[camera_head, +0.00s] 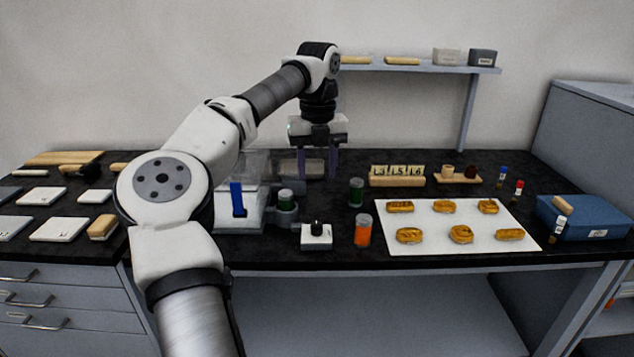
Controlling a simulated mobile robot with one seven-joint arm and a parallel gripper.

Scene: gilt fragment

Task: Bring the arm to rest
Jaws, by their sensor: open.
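My arm reaches from the lower left up over the black bench, with its wrist bent down. My gripper (318,166) points downward above the middle of the bench. Its two dark fingers are apart. A greyish block-like object (315,169) shows between or behind the fingers; I cannot tell its distance from them. No object is visibly held. A clear-walled device with a blue strip (237,199) stands left of the gripper, partly hidden by my arm.
The bench (340,258) holds a white sheet (458,246) with several golden pieces, an orange jar (362,231), a green jar (356,191), a numbered wooden block (397,181) and a blue case (590,220). A shelf (425,68) stands behind. White tiles (60,229) lie left.

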